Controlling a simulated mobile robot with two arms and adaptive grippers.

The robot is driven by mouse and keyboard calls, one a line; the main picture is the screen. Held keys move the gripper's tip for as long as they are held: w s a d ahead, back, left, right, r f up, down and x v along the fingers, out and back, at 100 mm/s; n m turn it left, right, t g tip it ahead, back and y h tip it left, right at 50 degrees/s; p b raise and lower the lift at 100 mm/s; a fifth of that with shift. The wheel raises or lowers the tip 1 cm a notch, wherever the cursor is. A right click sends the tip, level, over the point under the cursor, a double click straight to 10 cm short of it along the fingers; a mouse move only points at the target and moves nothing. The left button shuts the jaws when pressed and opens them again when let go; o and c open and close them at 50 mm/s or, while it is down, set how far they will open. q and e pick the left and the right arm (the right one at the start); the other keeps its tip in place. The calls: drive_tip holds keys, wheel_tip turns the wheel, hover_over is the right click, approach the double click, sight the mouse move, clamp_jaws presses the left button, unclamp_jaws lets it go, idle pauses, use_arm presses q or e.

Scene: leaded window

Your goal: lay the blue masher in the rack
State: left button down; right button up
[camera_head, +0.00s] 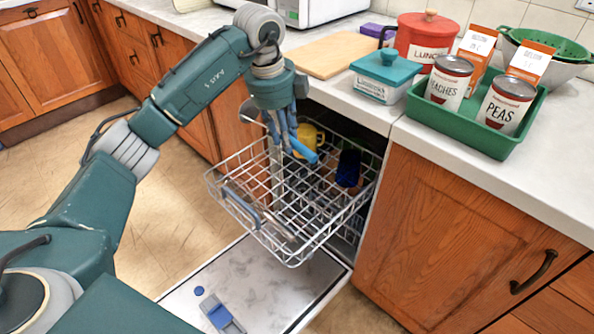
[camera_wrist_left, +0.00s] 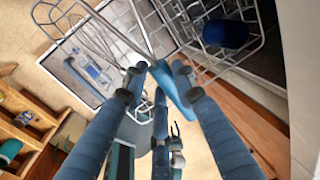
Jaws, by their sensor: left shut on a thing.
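The blue masher (camera_head: 304,152) has a blue handle, and its handle also shows in the left wrist view (camera_wrist_left: 172,84) with a metal shaft running to the upper left. My left gripper (camera_head: 283,138) is shut on the handle; its blue fingers (camera_wrist_left: 160,82) close around it. The gripper points down above the pulled-out wire rack (camera_head: 291,262), over its far left part. The masher is tilted. Its head is hard to tell from the rack wires. My right gripper is not in view.
A yellow mug (camera_head: 310,137) and a dark blue cup (camera_head: 348,168) stand at the rack's back. Metal utensils lie toward its left front. The open dishwasher door (camera_head: 265,290) is below. The counter at right holds a green tray (camera_head: 480,134) with cans.

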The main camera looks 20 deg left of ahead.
use_arm(q)
drive_tip(key=b, duration=0.2)
hover_over(289, 199)
drive_tip(key=f, duration=1.4)
drive_tip(key=shift+s+a+f, duration=0.1)
drive_tip(key=shift+s+f, duration=0.1)
drive_tip(key=shift+s, duration=0.15)
drive_tip(key=shift+f, duration=2.6)
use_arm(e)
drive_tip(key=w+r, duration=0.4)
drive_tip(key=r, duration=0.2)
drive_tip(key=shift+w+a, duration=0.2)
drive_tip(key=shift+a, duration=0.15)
use_arm(q)
drive_tip(key=c, duration=1.4)
unclamp_jaws()
drive_tip(key=shift+f, duration=0.15)
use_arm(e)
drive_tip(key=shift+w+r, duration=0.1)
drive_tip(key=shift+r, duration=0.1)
